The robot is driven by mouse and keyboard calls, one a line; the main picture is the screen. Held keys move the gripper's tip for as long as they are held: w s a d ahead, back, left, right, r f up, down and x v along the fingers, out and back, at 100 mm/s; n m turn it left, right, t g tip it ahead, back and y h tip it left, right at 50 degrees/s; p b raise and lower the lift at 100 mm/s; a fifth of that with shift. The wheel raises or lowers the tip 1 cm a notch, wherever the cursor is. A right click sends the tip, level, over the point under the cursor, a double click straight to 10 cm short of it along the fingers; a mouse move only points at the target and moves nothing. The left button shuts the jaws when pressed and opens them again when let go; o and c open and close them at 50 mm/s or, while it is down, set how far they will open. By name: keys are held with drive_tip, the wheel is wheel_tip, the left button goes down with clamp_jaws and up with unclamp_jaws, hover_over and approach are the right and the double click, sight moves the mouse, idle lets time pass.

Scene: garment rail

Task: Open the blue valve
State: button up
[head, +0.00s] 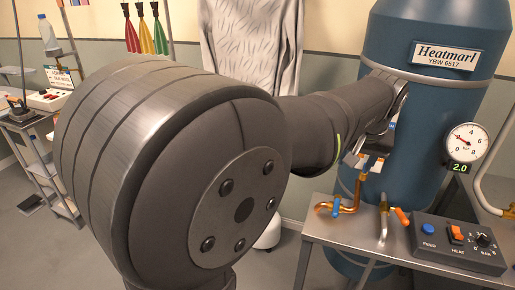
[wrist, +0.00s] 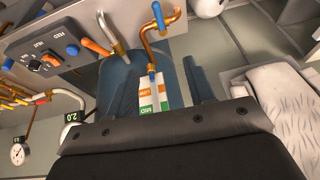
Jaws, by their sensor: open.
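The blue valve handle (head: 325,207) sits on a copper pipe (head: 348,208) at the left front of the boiler, above the metal bench's left corner. In the wrist view the blue handle (wrist: 158,17) is at the top centre, on the bent copper pipe (wrist: 165,33). My gripper (wrist: 153,64) is open, its two dark fingers spread. The blue handle lies beyond the fingertips, apart from them, with nothing visible held. A sight tube with an orange, white and green level label (wrist: 152,99) shows between the fingers. In the head view my arm mostly hides the gripper.
A second pipe has an orange handle (head: 402,216), right of the blue one. A control box (head: 458,243) sits on the bench (head: 325,232). The blue boiler (head: 425,110) carries a gauge (head: 465,143) with a 2.0 display. A grey patterned garment (head: 250,50) hangs behind my arm.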

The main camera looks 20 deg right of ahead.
drive_tip(key=shift+w+f, duration=0.1)
drive_tip(key=shift+f, duration=0.1)
drive_tip(key=c, duration=0.4)
drive_tip(key=f, duration=0.1)
drive_tip(key=w+f+n+g, duration=0.1)
drive_tip(key=f, duration=0.1)
drive_tip(key=shift+w+a+y, duration=0.1)
drive_tip(key=shift+a+y, duration=0.1)
drive_tip(key=shift+y, duration=0.2)
clamp_jaws()
drive_tip(key=w+a+f+n+g, duration=0.1)
drive_tip(key=w+f+n+g, duration=0.25)
drive_tip(key=f, duration=0.25)
drive_tip(key=w+a+f+n+g, duration=0.1)
drive_tip(key=w+f+n+g, duration=0.1)
drive_tip(key=f+n+g, duration=0.3)
drive_tip(key=w+a+f+n+g+h, duration=0.2)
drive_tip(key=w+f+n+h, duration=0.2)
drive_tip(key=w, duration=0.2)
drive_tip(key=w+a+f+n+g+h, duration=0.3)
drive_tip(key=w+n+h, duration=0.1)
drive_tip(key=w+h, duration=0.1)
drive_tip(key=shift+w+a+f, duration=0.25)
drive_tip(key=shift+w+f, duration=0.1)
drive_tip(key=shift+w, duration=0.25)
drive_tip(key=shift+n, duration=0.25)
